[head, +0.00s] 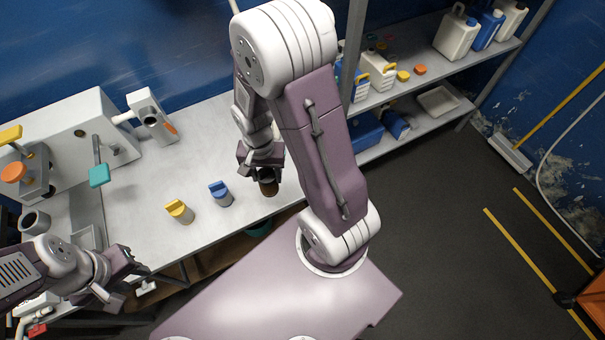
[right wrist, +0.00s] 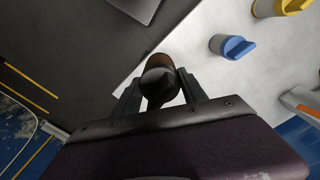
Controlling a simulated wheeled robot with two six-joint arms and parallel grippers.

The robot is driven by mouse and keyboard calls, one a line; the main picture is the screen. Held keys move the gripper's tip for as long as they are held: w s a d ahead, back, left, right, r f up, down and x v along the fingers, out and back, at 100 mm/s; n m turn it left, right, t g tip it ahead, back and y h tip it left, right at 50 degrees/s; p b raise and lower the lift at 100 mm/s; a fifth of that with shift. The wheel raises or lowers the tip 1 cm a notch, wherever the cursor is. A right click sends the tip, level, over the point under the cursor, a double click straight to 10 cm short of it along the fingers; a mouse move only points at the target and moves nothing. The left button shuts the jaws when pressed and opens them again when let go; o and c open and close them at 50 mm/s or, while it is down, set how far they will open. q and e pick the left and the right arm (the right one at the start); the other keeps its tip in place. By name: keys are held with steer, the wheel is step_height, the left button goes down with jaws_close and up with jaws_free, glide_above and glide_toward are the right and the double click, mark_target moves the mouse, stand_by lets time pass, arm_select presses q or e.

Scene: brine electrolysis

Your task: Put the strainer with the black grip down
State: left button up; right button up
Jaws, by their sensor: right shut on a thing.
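The strainer with the black grip (head: 268,188) is at the front edge of the bench, with a brownish body. In the right wrist view its black grip (right wrist: 160,86) is between the fingers of my right gripper (right wrist: 160,92), which is shut on it. In the head view my right gripper (head: 262,170) is above the strainer and hides its upper part. I cannot tell whether its bottom touches the bench. My left gripper (head: 128,278) has its fingers apart and is empty, in front of the bench at lower left.
A blue-gripped strainer (head: 221,194) and a yellow-gripped one (head: 180,211) stand left of the held one on the grey bench (head: 150,235). A white machine (head: 75,140) with a teal-handled lever (head: 99,175) is at the left. Shelves with jugs (head: 456,35) stand at the right.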

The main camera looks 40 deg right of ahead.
steer(key=shift+s+d+f+m, duration=0.3)
steer(key=shift+s+f+m, duration=0.35)
steer(key=shift+m, duration=0.25)
steer(key=shift+s+a+f+m, duration=0.1)
steer(key=shift+s+m, duration=0.1)
steer(key=shift+m, duration=0.2)
steer(key=shift+a, duration=0.2)
steer(key=w+d+f, duration=0.1)
steer(key=w+f, duration=0.2)
steer(key=w+d+f, duration=0.1)
steer(key=w+f, duration=0.3)
steer(key=w+d+f+p, duration=0.1)
steer(key=w+d+f, duration=0.1)
steer(key=w+f, duration=0.1)
steer(key=shift+w+d+f, duration=0.1)
steer(key=shift+w+f, duration=0.25)
steer(key=shift+w, duration=0.1)
steer(key=shift+w+f, duration=0.1)
steer(key=shift+f, duration=0.15)
steer(key=o, duration=1.1)
steer(key=shift+f, duration=0.1)
arm_select(q)
steer(key=shift+w+a+f, duration=0.15)
steer(key=shift+a+f, duration=0.05)
steer(key=shift+f, duration=0.05)
arm_select(e)
steer(key=o, duration=0.4)
